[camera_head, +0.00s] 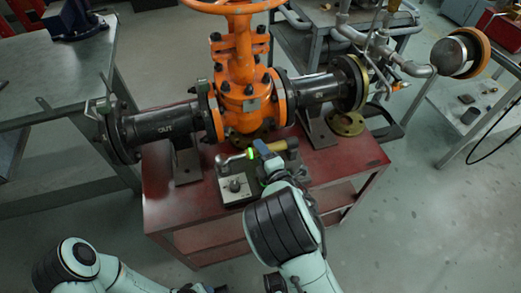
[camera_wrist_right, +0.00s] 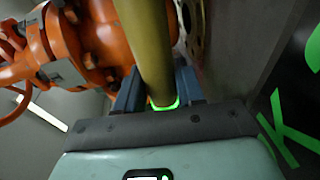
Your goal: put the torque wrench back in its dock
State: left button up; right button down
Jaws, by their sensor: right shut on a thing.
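My right gripper (camera_head: 264,152) is above the front of the red table, just before the orange valve. In the right wrist view its two dark fingers (camera_wrist_right: 160,95) are shut on a yellow bar, which I take to be the torque wrench (camera_wrist_right: 146,40). A green glowing band shows where the bar meets the gripper. In the head view the yellow part (camera_head: 284,145) extends right from the gripper, and a silver lever-like piece lies to its left. I cannot tell whether the wrench touches the dark block below, nor which fixture is the dock. My left gripper is out of view; only its arm shows.
The orange gate valve (camera_head: 240,80) with black flanged pipes stands close behind the gripper on the red table (camera_head: 345,158). A grey box with a dark knob (camera_head: 235,186) sits left of the gripper. A metal bench (camera_head: 50,85) is at left.

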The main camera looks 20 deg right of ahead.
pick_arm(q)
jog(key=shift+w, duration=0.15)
pick_arm(e)
jog(key=c, duration=0.6)
grip_release()
jog(key=shift+f, duration=0.15)
jog(key=p+v, duration=0.1)
jog(key=v, duration=0.9)
jog(key=shift+s+d+r+p, duration=0.1)
jog(key=shift+r+p, duration=0.1)
jog(key=shift+p, duration=0.2)
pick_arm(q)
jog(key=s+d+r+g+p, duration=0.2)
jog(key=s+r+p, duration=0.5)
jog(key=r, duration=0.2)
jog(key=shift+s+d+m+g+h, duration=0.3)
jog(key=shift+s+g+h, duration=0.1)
pick_arm(e)
jog(key=v, duration=0.3)
jog(key=shift+s, duration=0.1)
